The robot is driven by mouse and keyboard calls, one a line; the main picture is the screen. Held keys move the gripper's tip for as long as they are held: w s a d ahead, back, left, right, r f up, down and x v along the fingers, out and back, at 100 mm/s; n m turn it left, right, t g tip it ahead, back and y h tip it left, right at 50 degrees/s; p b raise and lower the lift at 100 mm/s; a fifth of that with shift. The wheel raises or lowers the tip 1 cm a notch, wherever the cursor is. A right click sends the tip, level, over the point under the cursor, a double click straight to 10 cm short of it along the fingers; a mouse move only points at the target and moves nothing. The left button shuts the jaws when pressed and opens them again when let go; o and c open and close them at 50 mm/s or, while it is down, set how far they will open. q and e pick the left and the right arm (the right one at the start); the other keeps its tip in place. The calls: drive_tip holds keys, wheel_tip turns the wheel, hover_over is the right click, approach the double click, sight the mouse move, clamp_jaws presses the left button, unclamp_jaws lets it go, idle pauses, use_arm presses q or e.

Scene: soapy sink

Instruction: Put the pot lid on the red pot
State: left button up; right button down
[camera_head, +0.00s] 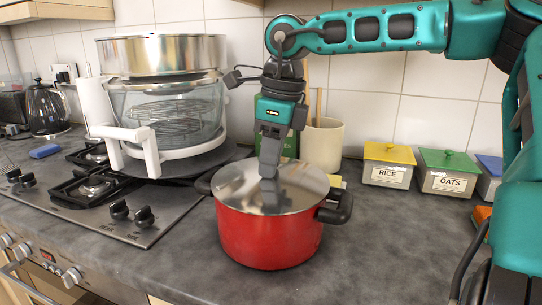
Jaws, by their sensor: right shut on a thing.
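The red pot (268,238) stands on the grey worktop, right of the hob, with black handles at its sides. The pot lid (240,193), a shiny metal disc, lies over the pot's mouth and looks about level. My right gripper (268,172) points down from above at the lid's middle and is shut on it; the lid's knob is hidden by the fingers. I cannot tell whether the lid's rim rests fully on the pot's rim. My left gripper is not in view.
A halogen oven (160,139) stands on the hob (92,205), close left of the pot. A beige crock (322,146) stands behind the pot. RICE (389,166) and OATS (449,173) tins stand at the back right. The worktop right of the pot is clear (390,240).

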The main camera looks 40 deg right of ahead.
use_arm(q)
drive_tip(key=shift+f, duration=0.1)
use_arm(e)
drive_tip(key=c, duration=0.8)
unclamp_jaws()
drive_tip(key=o, duration=0.5)
drive_tip(key=shift+r+p, duration=2.95)
drive_tip(key=shift+r, duration=0.6)
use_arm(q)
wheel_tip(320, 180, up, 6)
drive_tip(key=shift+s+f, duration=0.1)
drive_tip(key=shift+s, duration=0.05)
